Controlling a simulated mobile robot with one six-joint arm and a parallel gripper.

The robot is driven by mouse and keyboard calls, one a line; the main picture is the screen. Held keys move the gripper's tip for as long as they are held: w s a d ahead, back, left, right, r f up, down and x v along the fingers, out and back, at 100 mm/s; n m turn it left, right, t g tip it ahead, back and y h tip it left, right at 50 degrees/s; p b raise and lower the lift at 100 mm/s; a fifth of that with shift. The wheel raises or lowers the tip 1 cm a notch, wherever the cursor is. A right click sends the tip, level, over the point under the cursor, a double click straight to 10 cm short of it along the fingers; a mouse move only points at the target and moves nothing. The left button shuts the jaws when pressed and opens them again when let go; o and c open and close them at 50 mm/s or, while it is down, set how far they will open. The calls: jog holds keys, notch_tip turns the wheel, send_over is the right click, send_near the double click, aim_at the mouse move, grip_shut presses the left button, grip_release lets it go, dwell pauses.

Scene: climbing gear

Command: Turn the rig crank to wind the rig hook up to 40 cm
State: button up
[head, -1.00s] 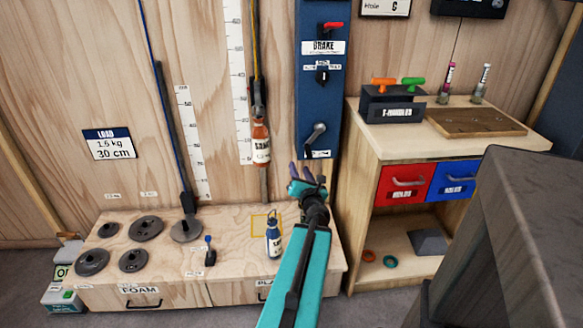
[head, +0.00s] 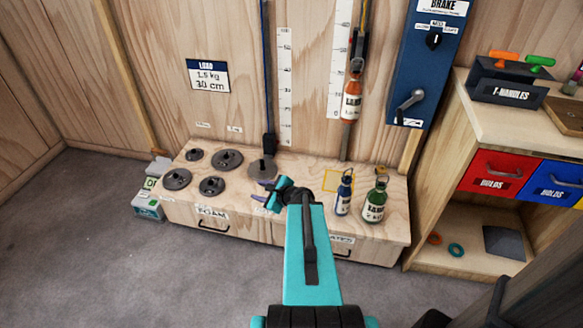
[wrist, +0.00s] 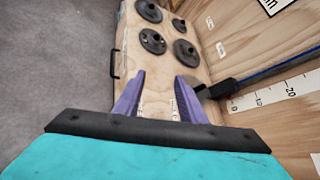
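The rig crank (head: 410,100) is a grey handle low on the blue panel, its arm slanting up to the right. The rig hook (head: 357,66) hangs on a cord left of that panel, beside a white height scale (head: 339,62). An orange bottle (head: 351,100) hangs from the hook, above the wooden bench. My gripper (head: 262,192) is over the bench, well left of and below the crank. In the wrist view its two purple fingers (wrist: 158,78) are spread with nothing held between them.
The bench (head: 375,225) carries several dark weight discs (head: 227,160), a blue bottle (head: 344,192) and a green bottle (head: 375,200). A wooden cabinet (head: 455,190) with red and blue drawers stands at the right. The grey floor (head: 110,260) is clear at left.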

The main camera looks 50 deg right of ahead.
jog(key=s+a+f+n+g+y, duration=0.1)
jog(key=a+f+n+g+y, duration=0.3)
jog(key=a, duration=0.6)
jog(key=s+a+f+n+g, duration=0.1)
jog(key=s+a+f+n, duration=0.1)
jog(key=a+f+n, duration=0.6)
jog(key=s+a+f+n+g+y, duration=0.1)
jog(key=a+f+n+g+y, duration=0.2)
jog(key=a, duration=0.8)
jog(key=s+a+f+n+g+h, duration=0.3)
jog(key=s+a+f+n+g, duration=0.1)
jog(key=s+n, duration=0.4)
jog(key=s+a+f+n+g+h, duration=0.3)
jog(key=s+n, duration=0.5)
jog(key=s, duration=0.3)
jog(key=shift+s+a+f+g, duration=0.15)
jog(key=shift+a+f+g, duration=0.7)
jog(key=shift+f, duration=0.5)
jog(key=shift+a, duration=0.15)
jog(key=shift+c, duration=0.7)
jog(key=shift+a, duration=0.1)
